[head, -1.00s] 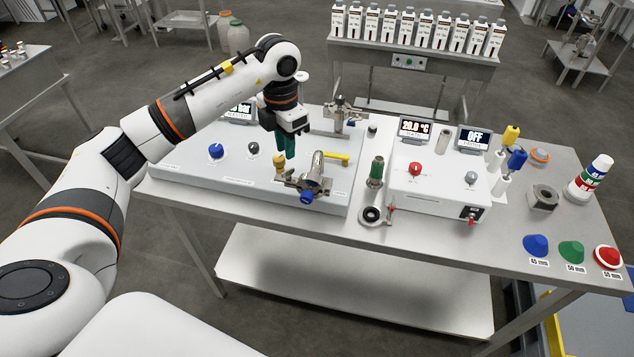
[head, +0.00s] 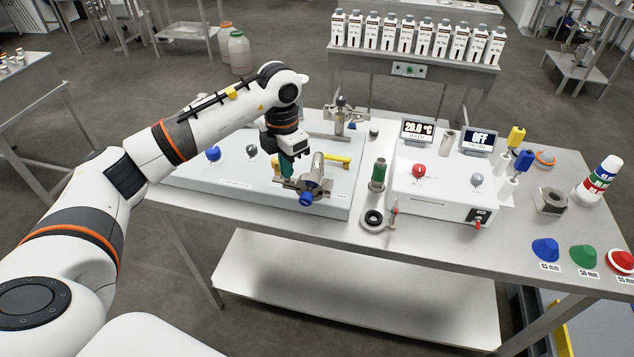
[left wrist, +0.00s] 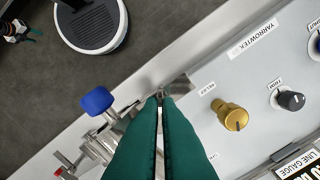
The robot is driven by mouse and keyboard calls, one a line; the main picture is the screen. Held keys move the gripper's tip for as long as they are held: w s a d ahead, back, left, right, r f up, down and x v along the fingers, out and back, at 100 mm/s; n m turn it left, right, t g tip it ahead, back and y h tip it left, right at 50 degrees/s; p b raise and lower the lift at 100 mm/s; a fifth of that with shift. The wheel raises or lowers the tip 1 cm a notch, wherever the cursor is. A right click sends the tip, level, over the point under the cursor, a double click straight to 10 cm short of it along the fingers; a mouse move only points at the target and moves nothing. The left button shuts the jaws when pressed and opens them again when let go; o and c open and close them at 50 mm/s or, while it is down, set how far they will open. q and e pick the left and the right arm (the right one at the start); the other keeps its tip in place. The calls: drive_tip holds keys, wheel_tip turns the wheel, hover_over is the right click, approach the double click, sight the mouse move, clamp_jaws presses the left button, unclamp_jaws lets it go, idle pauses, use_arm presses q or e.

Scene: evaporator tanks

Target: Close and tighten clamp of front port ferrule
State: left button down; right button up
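The front port clamp (head: 317,183) is a metal fitting at the front edge of the white panel, with a blue knob (head: 306,199) pointing toward the near side. In the left wrist view the clamp (left wrist: 108,137) and its blue knob (left wrist: 97,100) lie left of the fingers. My left gripper (head: 285,184) points down at the clamp's left side. Its green fingers (left wrist: 160,96) are together, with only a thin slit between them, and their tips are at a metal part of the clamp. I cannot tell whether they grip it. The ferrule is mostly hidden. My right gripper is out of view.
A brass knob (left wrist: 232,116) and a black knob (left wrist: 290,100) stand on the panel beside the fingers. A yellow handle (head: 338,158) lies behind the clamp. A green-banded cylinder (head: 378,174) and a white control box (head: 440,194) stand to the right.

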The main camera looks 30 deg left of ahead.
use_arm(q)
drive_tip(key=shift+f+m+b, duration=0.1)
drive_tip(key=shift+m+b, duration=0.2)
drive_tip(key=shift+m, duration=0.8)
drive_tip(key=shift+m+b, duration=0.4)
drive_tip(key=shift+m, duration=0.7)
